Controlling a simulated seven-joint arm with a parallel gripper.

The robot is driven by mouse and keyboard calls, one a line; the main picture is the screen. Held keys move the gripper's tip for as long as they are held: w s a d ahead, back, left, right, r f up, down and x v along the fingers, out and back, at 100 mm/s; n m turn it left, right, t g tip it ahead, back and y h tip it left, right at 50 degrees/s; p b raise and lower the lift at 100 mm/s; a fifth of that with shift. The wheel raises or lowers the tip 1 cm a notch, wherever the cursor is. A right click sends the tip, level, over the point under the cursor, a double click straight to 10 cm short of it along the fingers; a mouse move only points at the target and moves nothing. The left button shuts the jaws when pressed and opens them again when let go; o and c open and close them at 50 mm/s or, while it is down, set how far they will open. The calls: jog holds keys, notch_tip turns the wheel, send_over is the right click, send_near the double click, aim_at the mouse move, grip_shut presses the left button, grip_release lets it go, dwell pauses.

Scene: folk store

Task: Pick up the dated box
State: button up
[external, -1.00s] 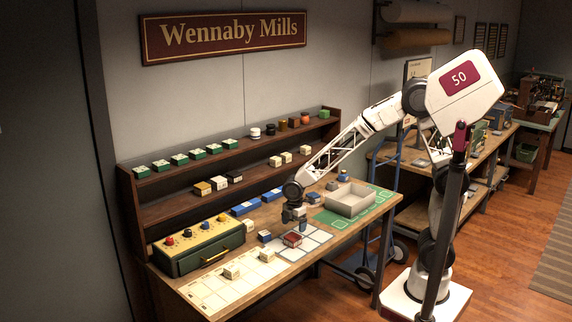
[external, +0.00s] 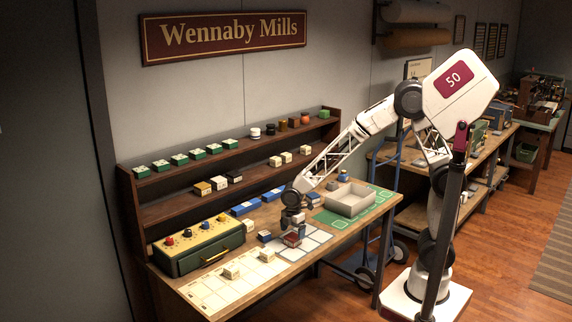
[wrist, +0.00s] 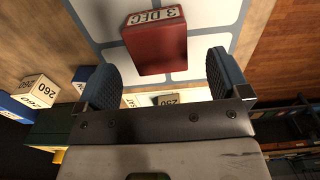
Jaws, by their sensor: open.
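The dated box is a small red block with a pale top strip reading "3 DEC" (wrist: 155,42). It sits on a white, grey-lined grid on the bench. In the external view the red box (external: 290,241) is partly hidden by my gripper (external: 297,228), which is low right over it. In the wrist view my gripper (wrist: 162,80) is open, with a blue-grey padded finger to each side. The box lies ahead, in line with the gap between the fingers. I cannot tell how far the fingertips reach down beside it.
A block marked 260 (wrist: 40,89) and blue blocks lie to the left in the wrist view. In the external view a grey tray (external: 350,199) is to the right and a green-yellow drawer box (external: 200,248) to the left.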

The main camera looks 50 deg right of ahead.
aim_at(293, 236)
jog(key=shift+f, duration=0.1)
jog(key=shift+d+f, duration=0.1)
jog(key=shift+f, duration=2.4)
jog(key=c, duration=1)
jog(key=shift+r, duration=0.15)
jog(key=shift+r, duration=1.75)
jog(key=s+d, duration=0.2)
jog(key=s, duration=0.2)
jog(key=s+d, duration=0.3)
jog(key=s, duration=0.2)
jog(key=s+d+r, duration=0.1)
jog(key=s+d, duration=0.1)
jog(key=s, duration=0.3)
jog(key=shift+d+r, duration=0.1)
jog(key=shift+d, duration=0.25)
